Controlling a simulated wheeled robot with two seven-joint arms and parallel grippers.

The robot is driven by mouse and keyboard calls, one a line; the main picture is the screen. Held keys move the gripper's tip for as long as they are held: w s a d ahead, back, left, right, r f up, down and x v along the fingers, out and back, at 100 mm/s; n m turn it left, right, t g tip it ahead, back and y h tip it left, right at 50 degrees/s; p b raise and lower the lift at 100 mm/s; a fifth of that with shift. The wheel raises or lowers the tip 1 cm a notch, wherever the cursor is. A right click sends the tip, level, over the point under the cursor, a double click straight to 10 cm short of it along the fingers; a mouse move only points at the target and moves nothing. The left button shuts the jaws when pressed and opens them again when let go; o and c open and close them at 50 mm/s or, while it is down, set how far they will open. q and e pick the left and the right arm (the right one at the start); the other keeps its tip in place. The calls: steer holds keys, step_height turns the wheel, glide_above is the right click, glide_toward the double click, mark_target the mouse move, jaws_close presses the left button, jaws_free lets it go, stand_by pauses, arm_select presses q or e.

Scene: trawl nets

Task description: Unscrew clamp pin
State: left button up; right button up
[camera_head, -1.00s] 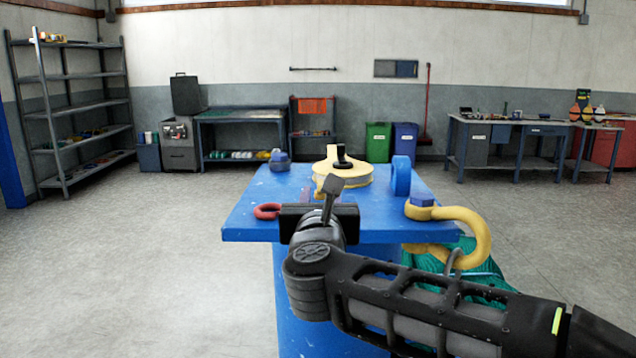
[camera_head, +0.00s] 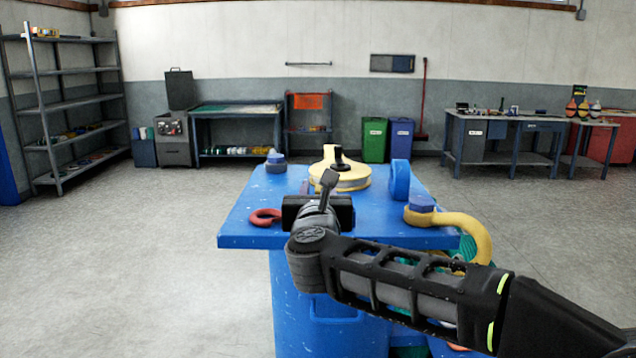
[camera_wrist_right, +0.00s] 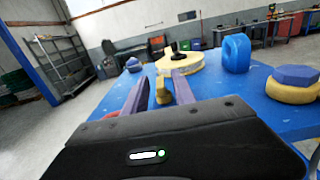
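A round yellow clamp (camera_head: 355,184) with a black knob-like pin (camera_head: 341,160) on top sits on the blue table (camera_head: 262,215). The pin (camera_wrist_right: 173,47) and the clamp (camera_wrist_right: 203,61) also show in the right wrist view, ahead of my right gripper (camera_wrist_right: 160,77). Its two purple fingers are apart, with a yellow part of the clamp seen between and beyond them. The gripper appears empty and short of the pin. In the head view, my right gripper's black body hides most of its fingers. My left gripper is not in view.
A yellow shackle with a blue bolt head (camera_head: 420,203) sits at the table's right edge. A blue upright wheel (camera_head: 400,180), a red ring (camera_head: 265,217) and a small blue-topped part (camera_head: 275,160) are also on the table. Open floor surrounds it.

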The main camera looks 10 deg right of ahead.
steer(key=shift+x, duration=0.9)
steer(key=shift+c, duration=0.5)
jaws_close()
